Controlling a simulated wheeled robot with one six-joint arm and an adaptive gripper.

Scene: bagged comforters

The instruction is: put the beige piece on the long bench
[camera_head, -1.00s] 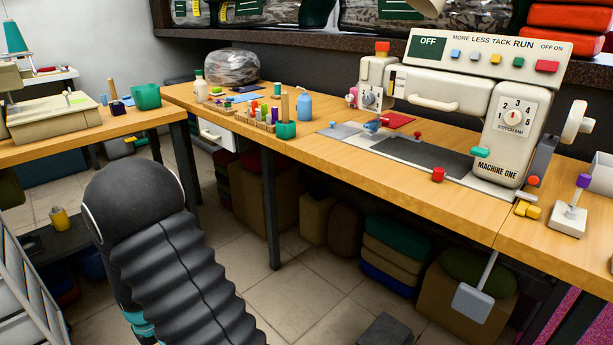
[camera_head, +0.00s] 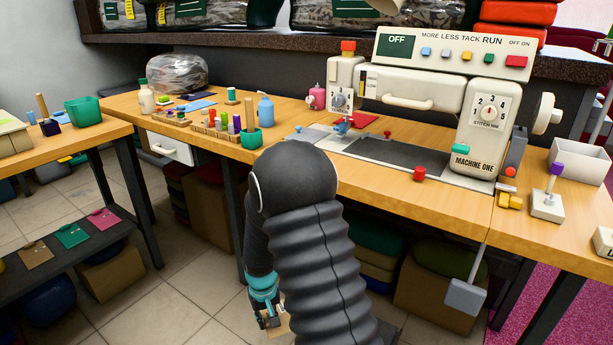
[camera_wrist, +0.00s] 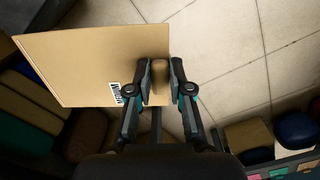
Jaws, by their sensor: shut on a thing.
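A long wooden bench (camera_head: 400,187) carries the sewing machine and runs across the head view, above and behind my gripper. The part of this bench behind my arm is hidden.
A low dark rack (camera_head: 50,262) with tan, green and pink flat pieces stands at left.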

